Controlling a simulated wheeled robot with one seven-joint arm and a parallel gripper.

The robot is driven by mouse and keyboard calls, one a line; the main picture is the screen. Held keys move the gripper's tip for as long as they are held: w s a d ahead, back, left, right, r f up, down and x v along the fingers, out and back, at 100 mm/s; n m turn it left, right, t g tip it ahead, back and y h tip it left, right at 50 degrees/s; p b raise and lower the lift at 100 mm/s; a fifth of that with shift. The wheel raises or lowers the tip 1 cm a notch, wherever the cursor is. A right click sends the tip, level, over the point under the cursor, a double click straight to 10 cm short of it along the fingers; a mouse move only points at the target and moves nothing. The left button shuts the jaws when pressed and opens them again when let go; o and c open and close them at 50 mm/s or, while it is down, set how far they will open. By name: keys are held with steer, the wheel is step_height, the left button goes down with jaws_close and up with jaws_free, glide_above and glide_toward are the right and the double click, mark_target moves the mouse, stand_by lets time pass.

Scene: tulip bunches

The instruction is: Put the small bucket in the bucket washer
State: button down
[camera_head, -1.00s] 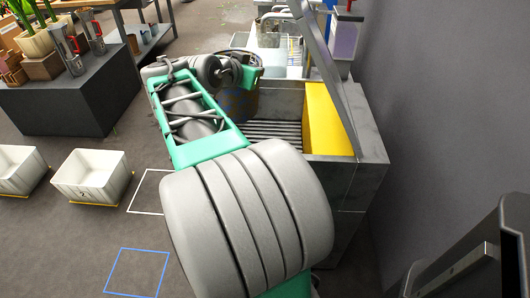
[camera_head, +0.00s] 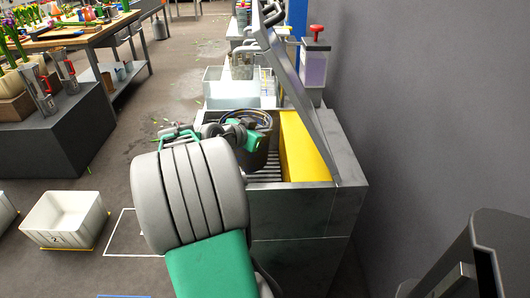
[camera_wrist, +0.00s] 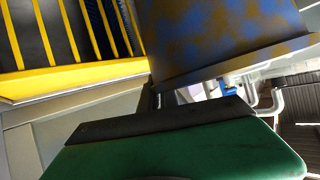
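The bucket washer (camera_head: 300,212) is a grey metal box with its lid raised, a yellow inner panel (camera_head: 303,150) and a slatted rack. The small bucket (camera_head: 262,157) is dark in the head view, upright, over the rack at the washer's left back. Its wall shows blue with yellow-brown patches in the wrist view (camera_wrist: 215,35). My gripper (camera_head: 240,136) is at the bucket's left side and appears shut on its wall. One green finger with a dark pad fills the lower wrist view. My arm hides the bucket's near side; whether its base touches the rack cannot be told.
The raised lid (camera_head: 302,85) slants over the washer's right side, near the grey wall (camera_head: 430,110). A clear basin (camera_head: 232,88) and a red-topped dispenser (camera_head: 314,62) stand behind. A white crate (camera_head: 65,218) is on the floor at left.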

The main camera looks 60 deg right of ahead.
mark_target(256, 156)
steer(key=d+f, duration=0.2)
steer(key=f, duration=0.1)
steer(key=d+f, duration=0.2)
steer(key=shift+w+f+b, duration=0.2)
steer(key=shift+b, duration=0.15)
step_height(256, 156, down, 3)
steer(key=shift+d+f+b, duration=0.1)
steer(key=shift+b, duration=0.25)
steer(key=c, duration=1.6)
jaws_free()
steer(key=shift+o, duration=0.2)
steer(key=p+v, duration=0.1)
steer(key=v, duration=0.6)
steer(key=shift+a+r, duration=0.2)
steer(key=shift+a, duration=0.05)
